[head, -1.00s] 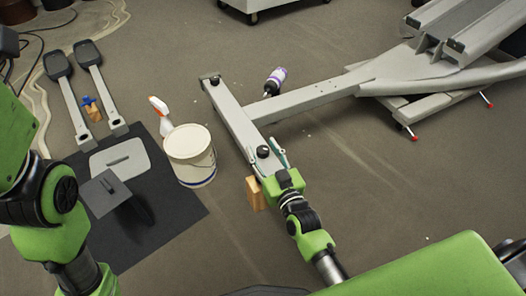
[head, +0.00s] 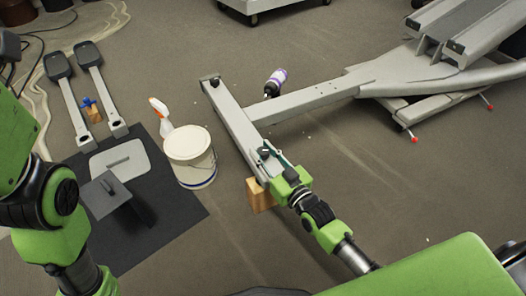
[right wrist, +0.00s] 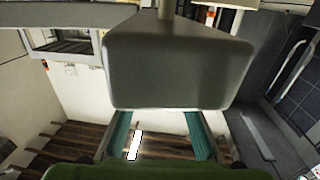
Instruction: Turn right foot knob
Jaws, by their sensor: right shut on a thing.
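The grey foot beam (head: 234,118) of the machine lies across the floor in the head view, with a dark knob at each end. The near-end dark knob (head: 264,152) is the right foot knob. My right gripper (head: 270,156) is shut on this knob, its teal fingers on either side and partly covering it. In the right wrist view the grey end of the beam (right wrist: 178,70) fills the middle, and the teal fingers (right wrist: 160,135) reach up towards it. The knob is hidden there.
A wooden block (head: 259,197) is under the near beam end. A white bucket (head: 190,158), a spray bottle (head: 160,112) and a black mat (head: 175,215) lie to the left. A purple-and-white bottle (head: 275,82) is behind the beam.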

